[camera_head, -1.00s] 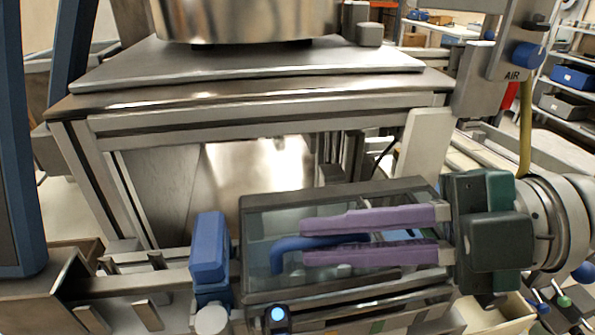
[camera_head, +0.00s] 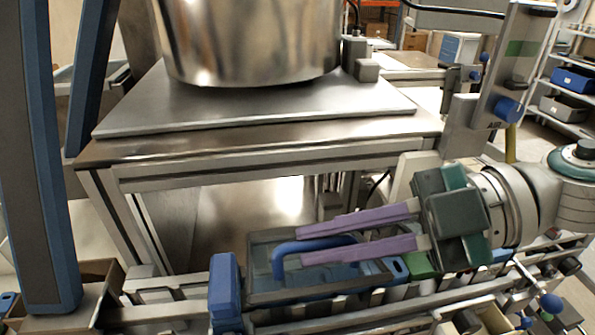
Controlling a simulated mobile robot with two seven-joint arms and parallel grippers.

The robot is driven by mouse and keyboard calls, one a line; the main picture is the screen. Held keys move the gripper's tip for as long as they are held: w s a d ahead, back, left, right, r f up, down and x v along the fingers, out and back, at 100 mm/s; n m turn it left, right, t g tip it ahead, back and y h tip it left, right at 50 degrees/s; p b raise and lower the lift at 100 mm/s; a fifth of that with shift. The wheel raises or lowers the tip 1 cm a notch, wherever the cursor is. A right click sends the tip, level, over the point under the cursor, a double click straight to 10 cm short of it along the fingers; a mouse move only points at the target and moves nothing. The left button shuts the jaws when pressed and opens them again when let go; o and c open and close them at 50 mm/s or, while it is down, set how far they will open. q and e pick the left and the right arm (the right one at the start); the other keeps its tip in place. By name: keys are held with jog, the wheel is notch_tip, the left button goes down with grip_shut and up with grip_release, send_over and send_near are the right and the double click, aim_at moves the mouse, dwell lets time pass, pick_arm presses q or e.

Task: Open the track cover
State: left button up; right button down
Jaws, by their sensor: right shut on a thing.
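The track cover (camera_head: 261,258) is a dark, see-through lid over the track at the lower middle. Its bent blue handle (camera_head: 283,257) runs between the purple fingers of my right gripper (camera_head: 300,245). The gripper comes in from the right and is shut on the handle. The fingers hide part of the handle and lid, so the lid's exact tilt is hard to tell. My left gripper is not in view.
A blue block (camera_head: 226,292) stands just left of the cover. A metal table (camera_head: 130,150) with a large steel bowl (camera_head: 248,40) stands behind. An upright post with a blue knob (camera_head: 508,109) is at the upper right. Track parts lie below my right gripper.

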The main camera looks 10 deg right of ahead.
jog(key=shift+w+r+m+g+p, duration=0.4)
jog(key=shift+w+r+m, duration=0.25)
jog(key=shift+r, duration=0.1)
jog(key=shift+w+r, duration=0.2)
jog(key=shift+w, duration=0.2)
jog(key=c, duration=1.2)
grip_release()
